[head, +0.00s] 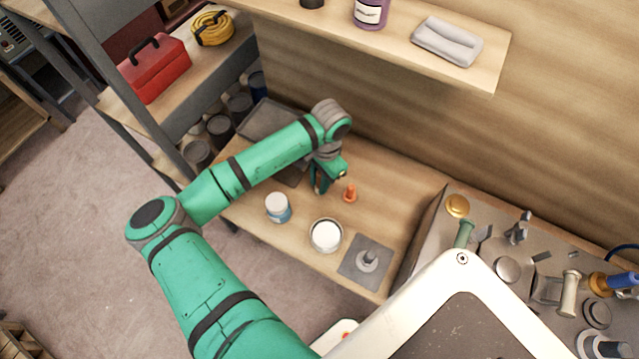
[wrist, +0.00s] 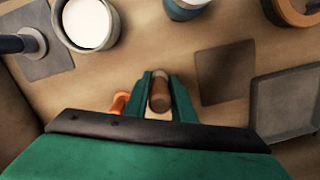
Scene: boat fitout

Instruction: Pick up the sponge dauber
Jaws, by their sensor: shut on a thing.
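My gripper (wrist: 165,98) is shut on the sponge dauber (wrist: 160,92), a small brown cylinder with a paler end, seen between the two green fingers in the wrist view. In the head view my gripper (head: 322,180) is low over the wooden bench, left of a small orange object (head: 350,192). The dauber cannot be made out there. I cannot tell whether it touches the bench. The orange object also shows in the wrist view (wrist: 120,102), just outside the left finger.
A blue-and-white jar (head: 278,208), an open white tin (head: 326,236) and a grey mat (head: 352,266) bearing a grey knobbed piece stand on the bench (head: 300,250). A grey tray (head: 262,122) lies behind my arm. A shelf (head: 400,52) overhangs the back; a cluttered unit stands right.

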